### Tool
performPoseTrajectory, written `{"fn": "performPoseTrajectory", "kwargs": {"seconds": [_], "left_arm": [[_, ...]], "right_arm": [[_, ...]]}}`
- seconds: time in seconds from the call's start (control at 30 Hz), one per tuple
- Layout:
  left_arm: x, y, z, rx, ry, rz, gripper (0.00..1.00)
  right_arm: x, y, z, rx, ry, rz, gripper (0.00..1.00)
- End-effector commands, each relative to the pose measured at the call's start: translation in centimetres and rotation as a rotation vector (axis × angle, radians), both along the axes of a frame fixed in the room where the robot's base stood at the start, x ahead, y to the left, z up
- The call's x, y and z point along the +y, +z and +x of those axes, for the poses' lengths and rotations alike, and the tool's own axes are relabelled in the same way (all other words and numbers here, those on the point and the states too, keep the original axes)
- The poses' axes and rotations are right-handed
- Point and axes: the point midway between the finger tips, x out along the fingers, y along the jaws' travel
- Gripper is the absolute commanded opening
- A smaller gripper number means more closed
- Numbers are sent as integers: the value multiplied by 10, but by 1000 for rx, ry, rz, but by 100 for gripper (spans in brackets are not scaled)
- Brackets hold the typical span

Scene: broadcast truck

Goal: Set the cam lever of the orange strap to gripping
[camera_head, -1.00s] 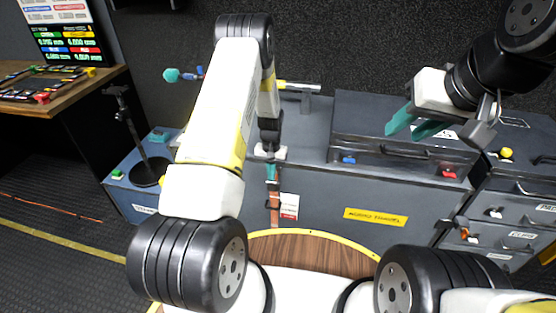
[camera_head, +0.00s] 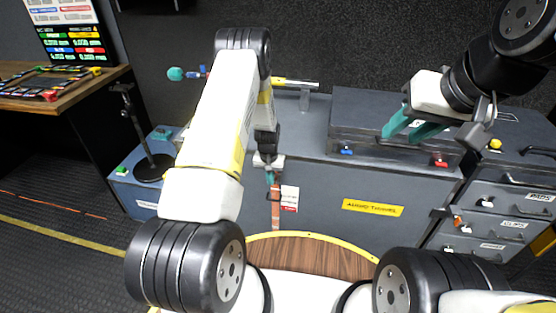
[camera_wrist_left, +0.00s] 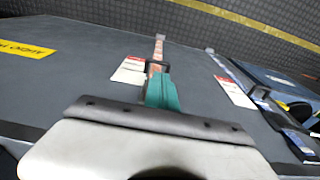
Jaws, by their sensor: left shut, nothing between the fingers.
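The orange strap (camera_head: 275,212) hangs down the front of the grey cabinet, and it also shows in the left wrist view (camera_wrist_left: 158,49). A dark buckle (camera_wrist_left: 155,67) sits on the strap right at my fingertips; I cannot make out the cam lever's position. My left gripper (camera_head: 270,180) points down at the strap's upper part, its teal fingers (camera_wrist_left: 160,90) shut and empty. They are touching or very close to the buckle. My right gripper (camera_head: 412,127) is above the cabinet's right part, with its teal fingers apart and empty.
A white and red tag (camera_head: 289,198) is beside the strap. The grey cabinet (camera_head: 330,200) carries a yellow label (camera_head: 372,207) and a raised case (camera_head: 390,125). A round wooden top (camera_head: 310,256) lies in front. A blue box with a stand (camera_head: 152,168) is at left.

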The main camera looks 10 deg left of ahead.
Motion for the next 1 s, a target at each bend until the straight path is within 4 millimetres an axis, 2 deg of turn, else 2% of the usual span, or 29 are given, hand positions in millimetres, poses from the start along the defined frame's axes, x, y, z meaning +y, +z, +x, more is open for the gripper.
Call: {"fn": "performPoseTrajectory", "kwargs": {"seconds": [0.5,0.83,1.0], "left_arm": [[-1,1,15,0,0,0,0],[-1,1,16,1,0,0,0],[0,12,17,-2,0,0,0]], "right_arm": [[0,0,0,0,0,0,36],[0,0,0,0,0,0,36],[0,0,0,0,0,0,36]]}}
